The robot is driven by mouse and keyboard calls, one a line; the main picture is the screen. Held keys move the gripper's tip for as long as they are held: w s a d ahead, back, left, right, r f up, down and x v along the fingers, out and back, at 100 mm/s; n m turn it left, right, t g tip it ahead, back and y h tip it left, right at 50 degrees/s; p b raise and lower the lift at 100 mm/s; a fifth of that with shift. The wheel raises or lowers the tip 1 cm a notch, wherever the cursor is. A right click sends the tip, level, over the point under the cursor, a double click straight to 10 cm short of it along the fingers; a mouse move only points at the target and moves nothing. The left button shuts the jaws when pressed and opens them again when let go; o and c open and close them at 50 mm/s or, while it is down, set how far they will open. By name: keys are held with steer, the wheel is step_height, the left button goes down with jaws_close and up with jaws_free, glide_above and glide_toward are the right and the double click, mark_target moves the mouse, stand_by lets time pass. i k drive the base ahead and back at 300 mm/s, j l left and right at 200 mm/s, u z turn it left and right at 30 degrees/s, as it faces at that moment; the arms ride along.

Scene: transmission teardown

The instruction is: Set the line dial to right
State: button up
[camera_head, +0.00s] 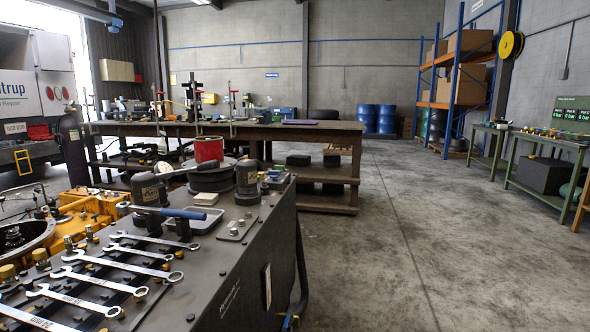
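I cannot make out a line dial for certain at this distance. A dark panel with green lit readouts marked "bar" (571,114) stands on a green bench (548,197) at the far right. Small coloured parts (545,133) lie on the bench in front of the panel, too small to tell apart. My gripper is not in view.
A dark workbench with wrenches (95,272) and cylindrical tools (146,190) fills the lower left. A long wooden workbench (335,128) crosses behind it. Blue drums (376,119) and a blue-orange rack (455,104) stand at the back. The concrete floor (420,235) at centre right is clear.

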mark_target(274, 175)
steer(key=i+l, duration=0.2)
steer(key=l, duration=0.15)
steer(key=i+l, duration=0.15)
steer(key=l, duration=0.2)
steer(key=i+l, duration=0.2)
steer(key=l, duration=0.15)
steer(key=i+l, duration=0.2)
steer(key=l, duration=0.2)
steer(key=i+l, duration=0.15)
steer(key=i, duration=0.5)
steer(key=i+l+u, duration=0.1)
steer(key=i, duration=0.55)
steer(key=i+j, duration=0.45)
